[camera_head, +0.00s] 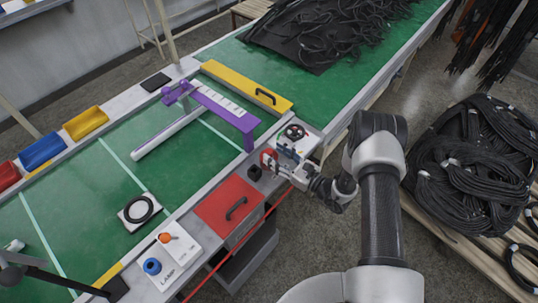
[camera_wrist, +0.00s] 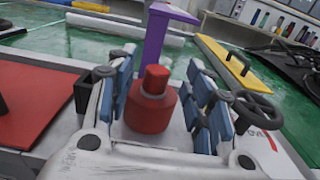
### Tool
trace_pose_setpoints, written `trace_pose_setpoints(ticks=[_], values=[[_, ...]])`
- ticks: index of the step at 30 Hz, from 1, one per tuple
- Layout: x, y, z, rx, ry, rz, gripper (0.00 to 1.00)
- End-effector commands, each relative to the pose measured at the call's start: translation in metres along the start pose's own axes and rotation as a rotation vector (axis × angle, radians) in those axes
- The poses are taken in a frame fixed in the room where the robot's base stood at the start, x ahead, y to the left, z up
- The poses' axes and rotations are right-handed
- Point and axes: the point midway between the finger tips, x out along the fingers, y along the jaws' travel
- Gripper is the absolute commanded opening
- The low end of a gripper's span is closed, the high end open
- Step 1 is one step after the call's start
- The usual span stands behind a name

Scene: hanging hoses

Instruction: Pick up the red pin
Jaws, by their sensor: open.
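The red pin (camera_wrist: 151,103) stands upright in the wrist view, a thick red cylinder with a narrower top. My gripper (camera_wrist: 160,72) is open, with one blue-padded finger on each side of the pin. Gaps show between the pin and both fingers, so it is not gripped. In the head view my gripper (camera_head: 280,164) is at the front edge of the green table, beside the purple stand. A red part (camera_head: 268,160) shows there at the fingers; I cannot tell clearly whether it is the pin.
A purple stand (camera_wrist: 157,40) rises just behind the pin. A black handwheel (camera_wrist: 257,109) is close to the right finger, and a small black open box (camera_wrist: 88,92) to the left. A red panel with a handle (camera_head: 228,205) lies left of my gripper.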

Motion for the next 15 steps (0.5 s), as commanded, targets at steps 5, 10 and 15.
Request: trace_pose_setpoints(ticks=[5, 10, 15], values=[[0.028, 0.002, -0.004, -0.002, 0.000, 0.004, 0.47], [0.035, 0.001, -0.003, 0.000, 0.000, 0.001, 0.47], [0.035, 0.001, -0.002, 0.000, 0.000, 0.001, 0.47]])
